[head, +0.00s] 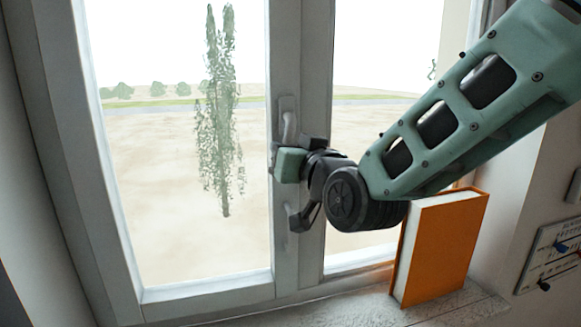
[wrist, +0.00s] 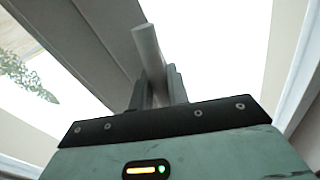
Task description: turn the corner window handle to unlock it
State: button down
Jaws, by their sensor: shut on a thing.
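The window handle (head: 289,127) is a pale grey lever on the upright frame between two panes. Its upper part shows in the head view, roughly upright against its mounting plate. My gripper (head: 291,160) is at the handle, and its body hides the handle's lower part there. In the wrist view the handle (wrist: 148,45) is a grey bar with a blunt end, running between the two fingers of my gripper (wrist: 160,90). The fingers are shut on it. The window sash (head: 252,293) looks closed in its frame.
An orange book (head: 437,250) stands upright on the stone sill (head: 455,308), just below my forearm. A panel with small hooks or keys (head: 556,252) hangs on the right wall. The sill left of the book looks clear.

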aim_at(261, 131)
jog(key=m+b, duration=0.1)
jog(key=b, duration=0.1)
jog(key=a+m+b, duration=0.1)
jog(key=b, duration=0.1)
jog(key=m+b, duration=0.1)
jog(key=b, duration=0.1)
jog(key=shift+s+a+f+m+t+b, duration=0.15)
jog(key=shift+s+a+m+t+b, duration=0.15)
jog(key=shift+m+t+b, duration=0.1)
jog(key=shift+s+a+r+m+t+h+b, duration=0.1)
jog(key=shift+a+r+m+t+h+b, duration=0.3)
jog(key=shift+r+m+b, duration=1.2)
jog(key=shift+s+a+r+m+t+h+b, duration=0.1)
jog(key=shift+a+r+m+t+h+b, duration=0.35)
jog(key=shift+m+b, duration=2.35)
jog(key=shift+s+a+r+m+t+h+b, duration=0.2)
jog(key=shift+a+r+m+h+b, duration=0.5)
jog(key=shift+m+b, duration=1.45)
jog(key=shift+w+d+r+m+p, duration=0.1)
jog(key=shift+d+r+m+p, duration=0.15)
jog(key=shift+m+p, duration=0.4)
jog(key=c, duration=1.4)
grip_release()
jog(key=shift+f, duration=0.1)
jog(key=b+v, duration=0.4)
jog(key=v, duration=1.3)
jog(key=shift+d+f, duration=0.1)
jog(key=shift+f, duration=0.05)
